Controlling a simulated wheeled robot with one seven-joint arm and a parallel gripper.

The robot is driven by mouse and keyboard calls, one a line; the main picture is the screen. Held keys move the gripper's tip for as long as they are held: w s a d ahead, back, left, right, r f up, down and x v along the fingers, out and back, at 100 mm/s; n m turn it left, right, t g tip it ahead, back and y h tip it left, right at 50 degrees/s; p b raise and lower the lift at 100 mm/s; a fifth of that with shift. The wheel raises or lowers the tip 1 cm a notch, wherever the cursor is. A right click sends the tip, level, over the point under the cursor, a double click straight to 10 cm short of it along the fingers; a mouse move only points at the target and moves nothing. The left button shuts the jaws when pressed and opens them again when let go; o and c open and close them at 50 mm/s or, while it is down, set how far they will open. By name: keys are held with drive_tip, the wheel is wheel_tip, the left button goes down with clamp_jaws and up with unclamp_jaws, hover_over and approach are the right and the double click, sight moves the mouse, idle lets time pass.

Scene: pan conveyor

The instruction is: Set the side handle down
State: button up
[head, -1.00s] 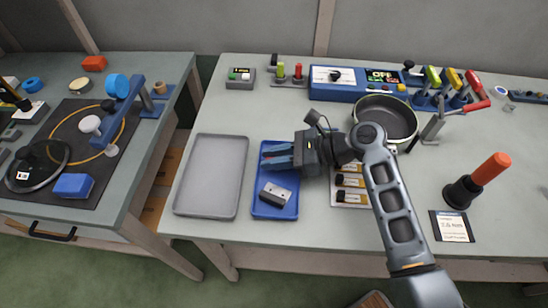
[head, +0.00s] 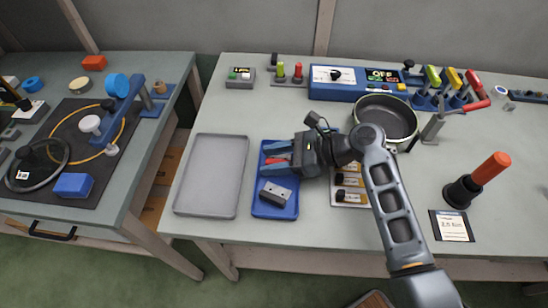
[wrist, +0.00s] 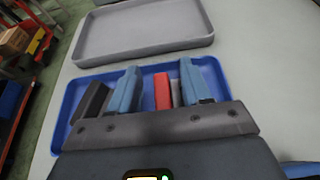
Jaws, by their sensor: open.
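A red part, which I take to be the side handle (wrist: 163,91), lies in the blue tray (wrist: 74,92) between my fingers. In the head view the red handle (head: 280,158) shows only partly, with the blue tray (head: 257,190) around it. My gripper (head: 266,159) is over the upper part of this tray, with its fingers spread. In the wrist view my gripper (wrist: 159,70) shows a finger on each side of the handle, with gaps between. The handle's near end is hidden by my gripper.
A grey block with dark holes (head: 275,193) lies in the lower part of the blue tray. An empty grey tray (head: 186,208) stands to the left. A dark pan (head: 388,117) and a card with black-ended pieces (head: 350,203) are to the right.

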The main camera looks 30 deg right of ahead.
drive_tip(key=v, duration=1.2)
drive_tip(key=shift+r, duration=0.1)
drive_tip(key=shift+c, duration=0.4)
idle(1.3)
